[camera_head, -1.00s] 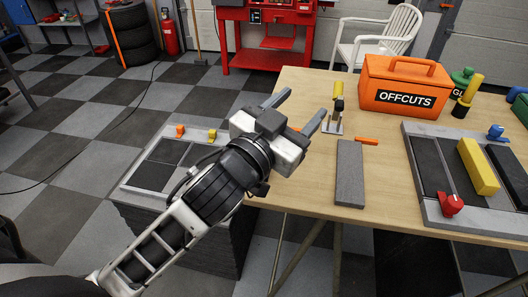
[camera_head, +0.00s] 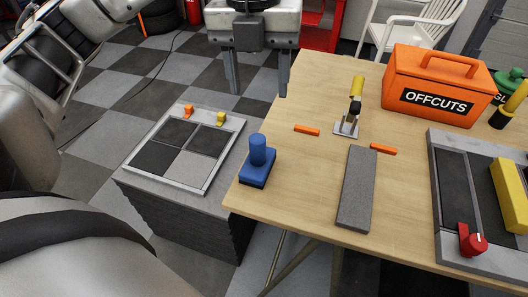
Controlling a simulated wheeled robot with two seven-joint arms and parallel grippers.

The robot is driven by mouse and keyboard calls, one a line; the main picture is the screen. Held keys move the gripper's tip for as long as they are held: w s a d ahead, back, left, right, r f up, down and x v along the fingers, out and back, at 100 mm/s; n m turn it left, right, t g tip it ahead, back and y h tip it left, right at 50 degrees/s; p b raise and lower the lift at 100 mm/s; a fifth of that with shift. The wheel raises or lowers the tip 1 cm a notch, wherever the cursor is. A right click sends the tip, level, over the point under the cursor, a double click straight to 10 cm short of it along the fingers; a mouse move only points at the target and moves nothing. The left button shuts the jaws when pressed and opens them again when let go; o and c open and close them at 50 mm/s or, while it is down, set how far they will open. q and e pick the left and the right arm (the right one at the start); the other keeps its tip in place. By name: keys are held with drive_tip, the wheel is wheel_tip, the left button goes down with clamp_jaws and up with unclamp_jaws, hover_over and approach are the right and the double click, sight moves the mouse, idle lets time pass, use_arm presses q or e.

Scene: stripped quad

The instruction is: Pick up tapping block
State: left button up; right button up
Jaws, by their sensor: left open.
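A blue block with a round upright knob (camera_head: 257,163) stands at the left edge of the wooden table; it looks like the tapping block. My left gripper (camera_head: 259,88) is at the top of the view with its fingers pointing down. Its fingers are apart with nothing between them. In the picture it is above the blue block and clear of it. The blue block shows in full. My right gripper is not in view.
The wooden table (camera_head: 302,179) holds a grey plank (camera_head: 357,188), two orange strips (camera_head: 307,130) (camera_head: 383,149), a yellow-handled tool (camera_head: 355,95), an orange OFFCUTS box (camera_head: 433,89) and a grey tray (camera_head: 445,243). A lower stand with a tiled panel (camera_head: 151,190) is to the left.

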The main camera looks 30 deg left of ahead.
use_arm(q)
drive_tip(key=b, duration=0.2)
hover_over(257, 138)
drive_tip(key=shift+y, duration=0.3)
drive_tip(key=f, duration=0.5)
drive_tip(key=shift+s+a+f, duration=0.1)
drive_tip(key=shift+s+f, duration=0.1)
drive_tip(key=shift+s, duration=0.15)
wheel_tip(257, 138, down, 4)
drive_tip(key=shift+r+p, duration=0.1)
drive_tip(key=shift+p, duration=0.4)
drive_tip(key=shift+w+f+p, duration=0.2)
drive_tip(key=shift+f+p, duration=0.15)
drive_tip(key=shift+f, duration=1.25)
drive_tip(key=shift+w+f+p, duration=0.15)
drive_tip(key=shift+f+p, duration=0.15)
drive_tip(key=shift+f, duration=1.25)
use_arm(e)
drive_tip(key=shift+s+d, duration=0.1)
use_arm(q)
drive_tip(key=c, duration=1)
clamp_jaws()
drive_tip(key=shift+r, duration=0.1)
